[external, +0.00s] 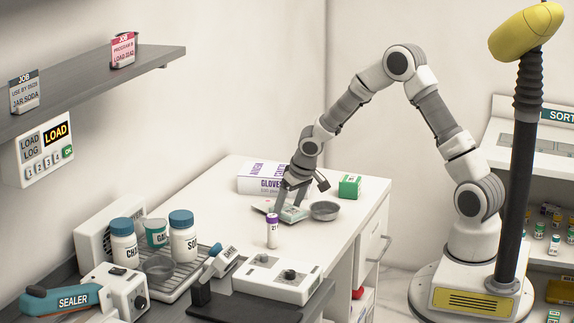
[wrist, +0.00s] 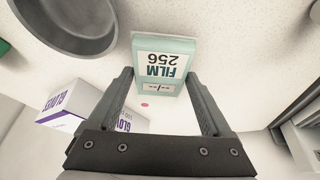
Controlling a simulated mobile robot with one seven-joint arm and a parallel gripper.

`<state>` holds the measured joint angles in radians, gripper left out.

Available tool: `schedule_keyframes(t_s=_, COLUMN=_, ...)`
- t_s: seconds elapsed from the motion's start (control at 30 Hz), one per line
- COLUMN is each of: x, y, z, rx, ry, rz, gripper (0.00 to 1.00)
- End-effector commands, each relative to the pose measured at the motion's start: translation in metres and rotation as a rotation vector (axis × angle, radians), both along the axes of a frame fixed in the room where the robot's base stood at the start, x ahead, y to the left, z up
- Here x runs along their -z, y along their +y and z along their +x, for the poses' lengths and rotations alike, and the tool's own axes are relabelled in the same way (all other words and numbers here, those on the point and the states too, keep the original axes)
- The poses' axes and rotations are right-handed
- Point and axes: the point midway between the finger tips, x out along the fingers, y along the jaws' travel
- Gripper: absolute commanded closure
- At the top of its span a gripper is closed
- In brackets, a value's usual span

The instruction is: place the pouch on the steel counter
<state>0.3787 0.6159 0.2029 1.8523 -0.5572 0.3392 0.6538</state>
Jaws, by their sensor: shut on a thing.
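The pouch (external: 292,214) appears as a teal-and-white packet low over the white worktop (external: 213,198). In the wrist view the packet (wrist: 165,62) reads FILM 256, upside down, between my fingertips. My gripper (external: 291,203) is shut on it, with one dark finger on each side in the wrist view (wrist: 158,78). I cannot tell whether its underside touches the worktop. The grey steel counter (external: 62,262) is at the lower left, apart from my gripper.
A gloves box (external: 260,178) stands behind my gripper. A grey bowl (external: 325,210) and green box (external: 350,186) are to its right. A purple-capped vial (external: 272,231) stands in front. A jar rack (external: 185,272), sealer (external: 65,299) and white device (external: 266,279) crowd the lower left.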

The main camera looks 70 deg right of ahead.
Motion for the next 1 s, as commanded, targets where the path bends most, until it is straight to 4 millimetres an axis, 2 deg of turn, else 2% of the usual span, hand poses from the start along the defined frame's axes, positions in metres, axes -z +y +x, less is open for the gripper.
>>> schedule_keyframes(t_s=0.17, x=-0.038, y=0.000, z=0.001, rx=0.001, ry=-0.006, rz=-0.001, gripper=0.78)
schedule_keyframes(t_s=0.2, x=-0.041, y=-0.011, z=-0.008, rx=0.007, ry=-0.003, rz=0.000, gripper=0.78)
schedule_keyframes(t_s=0.5, x=-0.080, y=-0.057, z=-0.055, rx=0.006, ry=-0.002, rz=0.000, gripper=0.78)
schedule_keyframes(t_s=0.7, x=-0.095, y=-0.075, z=-0.073, rx=0.003, ry=-0.001, rz=0.000, gripper=0.78)
schedule_keyframes(t_s=1.0, x=-0.102, y=-0.082, z=-0.082, rx=-0.002, ry=-0.001, rz=0.000, gripper=0.78)
